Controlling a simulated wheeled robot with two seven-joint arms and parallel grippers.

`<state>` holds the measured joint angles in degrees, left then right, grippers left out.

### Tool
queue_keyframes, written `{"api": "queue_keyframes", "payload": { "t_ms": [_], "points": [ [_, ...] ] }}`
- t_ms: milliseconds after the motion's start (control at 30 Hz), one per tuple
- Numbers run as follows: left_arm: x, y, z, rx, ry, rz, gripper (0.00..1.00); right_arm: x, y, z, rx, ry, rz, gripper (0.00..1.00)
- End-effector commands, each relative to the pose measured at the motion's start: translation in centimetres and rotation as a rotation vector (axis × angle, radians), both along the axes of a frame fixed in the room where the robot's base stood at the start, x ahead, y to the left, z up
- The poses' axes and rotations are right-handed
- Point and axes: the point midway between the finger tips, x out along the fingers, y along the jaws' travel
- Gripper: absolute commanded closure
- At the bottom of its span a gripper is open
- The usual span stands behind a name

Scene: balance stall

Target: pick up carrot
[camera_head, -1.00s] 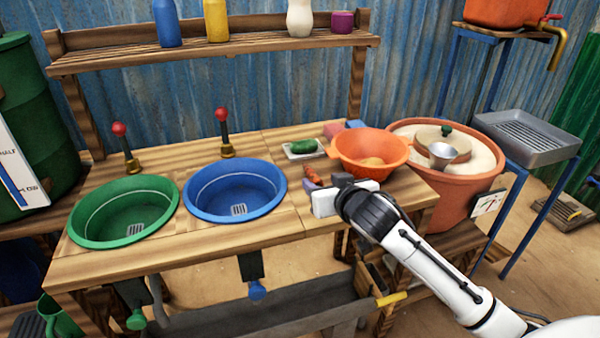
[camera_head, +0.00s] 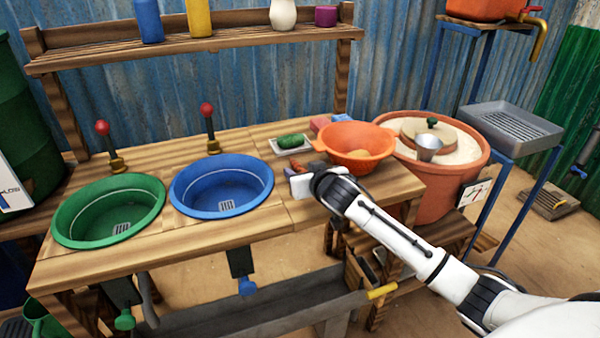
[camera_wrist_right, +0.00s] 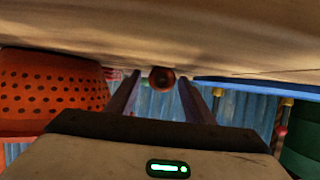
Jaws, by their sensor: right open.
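The carrot (camera_head: 295,165) is a small orange-brown piece on the wooden counter, partly hidden behind my right gripper (camera_head: 303,171) in the head view. In the right wrist view the round end of the carrot (camera_wrist_right: 161,79) shows between and just beyond the two fingers of my right gripper (camera_wrist_right: 160,88). The fingers are apart, with a gap on either side of the carrot, and are low beside the counter surface. My left gripper is not in view.
An orange colander (camera_head: 354,150) stands close on the right, also seen in the wrist view (camera_wrist_right: 50,85). A tray (camera_head: 275,146) with a green vegetable (camera_head: 292,140) lies behind. A blue basin (camera_head: 221,187) and green basin (camera_head: 108,212) are to the left.

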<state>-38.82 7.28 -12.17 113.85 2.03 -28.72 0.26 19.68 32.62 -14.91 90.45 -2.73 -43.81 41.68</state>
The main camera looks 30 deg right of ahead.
Motion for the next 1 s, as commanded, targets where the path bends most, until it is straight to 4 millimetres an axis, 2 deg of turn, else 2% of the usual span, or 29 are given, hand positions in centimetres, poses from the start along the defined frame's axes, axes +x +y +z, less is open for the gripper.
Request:
{"api": "queue_keyframes", "payload": {
  "t_ms": [100,367,667,767,1000],
  "points": [
    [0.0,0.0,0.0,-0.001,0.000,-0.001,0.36,0.0,0.0,0.0,0.000,0.000,0.001,0.52],
    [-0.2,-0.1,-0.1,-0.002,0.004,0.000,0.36,0.0,0.1,0.0,0.000,0.000,0.001,0.95],
    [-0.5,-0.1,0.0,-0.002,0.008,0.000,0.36,0.0,0.1,0.7,0.000,-0.003,0.001,0.96],
    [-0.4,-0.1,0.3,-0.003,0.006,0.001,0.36,0.0,0.0,2.2,-0.001,-0.005,0.001,0.96],
    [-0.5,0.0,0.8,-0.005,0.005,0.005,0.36,0.0,0.0,7.1,0.000,-0.006,0.001,0.96]
  ]
}}
